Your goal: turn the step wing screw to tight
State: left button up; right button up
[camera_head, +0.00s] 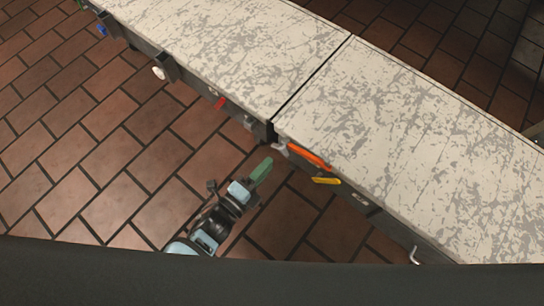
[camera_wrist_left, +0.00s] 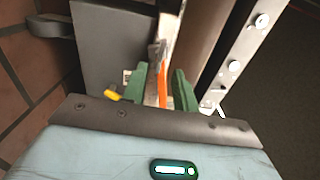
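My left gripper (camera_head: 261,171) has green fingers and hangs in front of the counter's front edge. In the left wrist view its two fingers (camera_wrist_left: 161,92) are apart with nothing held. An orange lever (camera_head: 309,156) sits on the counter front, and it shows as an orange strip (camera_wrist_left: 163,78) behind the gap between the fingers. A small grey metal piece (camera_head: 281,148) sits just left of the lever in the head view. I cannot tell for sure which fitting is the step wing screw. In the head view the fingertips look short of these fittings. My right gripper is not in view.
A yellow handle (camera_head: 326,181) is below the orange lever. A red handle (camera_head: 220,103), a white knob (camera_head: 159,73) and a blue knob (camera_head: 101,30) line the left counter. The speckled countertop (camera_head: 400,120) is bare. The brick floor (camera_head: 100,150) is open.

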pick_arm(q)
jog(key=v, duration=0.3)
jog(key=shift+s+a+p, duration=0.1)
jog(key=shift+s+p, duration=0.15)
jog(key=shift+p, duration=0.1)
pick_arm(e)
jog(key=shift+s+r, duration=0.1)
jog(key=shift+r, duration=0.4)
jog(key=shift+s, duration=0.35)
